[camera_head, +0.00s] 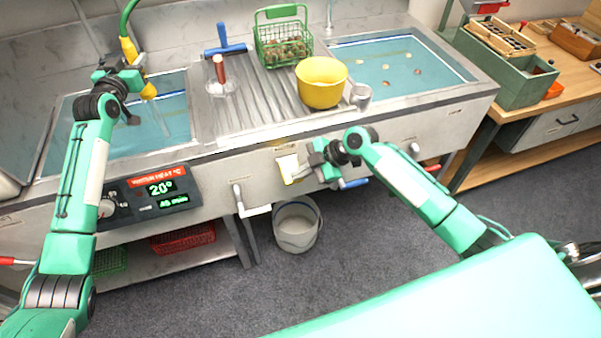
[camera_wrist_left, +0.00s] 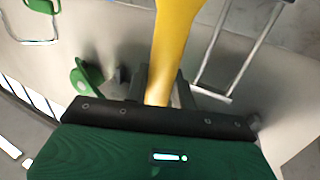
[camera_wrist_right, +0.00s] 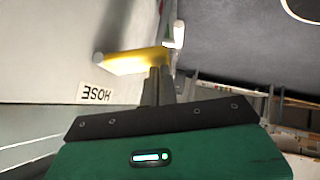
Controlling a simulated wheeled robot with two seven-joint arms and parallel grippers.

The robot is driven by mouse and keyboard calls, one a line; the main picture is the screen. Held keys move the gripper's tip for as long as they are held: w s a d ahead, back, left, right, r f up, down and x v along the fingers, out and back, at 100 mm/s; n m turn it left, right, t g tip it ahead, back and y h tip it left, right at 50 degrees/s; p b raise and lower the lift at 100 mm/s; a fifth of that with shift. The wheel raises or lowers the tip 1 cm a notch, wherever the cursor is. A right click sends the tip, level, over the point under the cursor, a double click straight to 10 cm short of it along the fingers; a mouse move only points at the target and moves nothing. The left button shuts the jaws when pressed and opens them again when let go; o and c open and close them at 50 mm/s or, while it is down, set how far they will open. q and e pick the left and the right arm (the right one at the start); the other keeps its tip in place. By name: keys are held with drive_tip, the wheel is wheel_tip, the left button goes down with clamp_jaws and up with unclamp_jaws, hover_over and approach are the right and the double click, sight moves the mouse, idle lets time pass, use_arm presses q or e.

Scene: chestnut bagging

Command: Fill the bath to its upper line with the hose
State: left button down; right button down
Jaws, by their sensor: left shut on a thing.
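The left bath (camera_head: 172,130) holds blue-tinted water; its upper line cannot be made out clearly. My left gripper (camera_head: 138,82) is over this bath, shut on the yellow hose nozzle (camera_head: 148,92), which points down toward the water. The nozzle also runs between the fingers in the left wrist view (camera_wrist_left: 172,45). My right gripper (camera_head: 312,170) is at the sink's front panel. Its fingers look shut together in the right wrist view (camera_wrist_right: 158,88), close against a yellow valve lever (camera_wrist_right: 130,62) beside a HOSE label (camera_wrist_right: 97,92). Whether they touch the lever is unclear.
A heater panel (camera_head: 152,193) reads 20°. A yellow bowl (camera_head: 321,84), a green basket (camera_head: 283,42) of chestnuts and a blue-handled tool (camera_head: 226,48) stand on the drainboard. The right basin (camera_head: 400,62) holds water with floating pieces. A bucket (camera_head: 296,228) stands below.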

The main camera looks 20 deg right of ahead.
drive_tip(key=s+a+r+v, duration=0.1)
drive_tip(key=v, duration=1.1)
drive_tip(key=shift+r, duration=0.2)
drive_tip(key=shift+a, duration=0.15)
idle(0.5)
